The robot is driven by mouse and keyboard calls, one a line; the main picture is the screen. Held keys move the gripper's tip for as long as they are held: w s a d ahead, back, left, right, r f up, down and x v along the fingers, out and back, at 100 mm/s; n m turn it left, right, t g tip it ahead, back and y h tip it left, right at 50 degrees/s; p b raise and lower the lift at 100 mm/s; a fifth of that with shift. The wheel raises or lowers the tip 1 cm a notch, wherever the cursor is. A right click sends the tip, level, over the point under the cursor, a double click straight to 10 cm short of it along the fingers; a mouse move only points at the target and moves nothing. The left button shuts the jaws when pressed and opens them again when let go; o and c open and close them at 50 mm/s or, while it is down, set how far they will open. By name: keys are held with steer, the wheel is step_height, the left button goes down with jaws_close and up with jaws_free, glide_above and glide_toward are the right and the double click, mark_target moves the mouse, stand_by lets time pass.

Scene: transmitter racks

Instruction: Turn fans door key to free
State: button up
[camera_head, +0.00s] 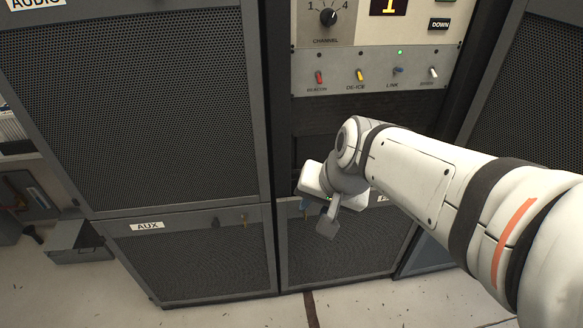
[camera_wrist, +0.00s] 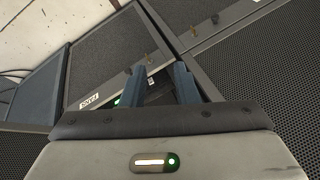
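The fans door (camera_head: 340,250) is the low mesh door right of the AUX door in the head view. My gripper (camera_head: 328,217) is in front of its top edge and hides much of it there. In the wrist view the fans door (camera_wrist: 108,48) lies beyond my fingers, with a small white label (camera_wrist: 88,102) near its edge. A small brass-coloured key (camera_wrist: 149,57) stands at that door's edge, just past the fingertips. My gripper (camera_wrist: 158,68) is open, with its two blue-grey fingers apart and no key visibly held. The key's exact turn is too small to tell.
The AUX door (camera_head: 190,260) has its own key (camera_head: 243,218) and a dark knob (camera_head: 215,223). Above is a switch panel (camera_head: 375,73) with coloured toggles. A large mesh door (camera_head: 135,100) stands at upper left. A grey box (camera_head: 78,242) sits on the floor at left.

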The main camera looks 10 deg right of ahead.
steer(key=w+a+f+m+t+y+b, duration=0.2)
steer(key=w+a+f+m+t+b, duration=0.15)
steer(key=w+f+m+b, duration=0.9)
steer(key=w+d+f+m+h+b, duration=0.1)
steer(key=w+d+f+m+b, duration=0.1)
steer(key=w+f+m+b, duration=0.2)
steer(key=w+d+f+m+t+h+b, duration=0.1)
steer(key=w+f+m+b, duration=0.3)
steer(key=f+m, duration=0.4)
steer(key=w+d+f+m+h+b, duration=0.2)
steer(key=w+d+f+m+b, duration=0.2)
steer(key=f+m, duration=0.3)
steer(key=shift+w+f+b, duration=0.2)
steer(key=shift+f+b, duration=0.7)
steer(key=shift+f, duration=0.25)
jaws_close()
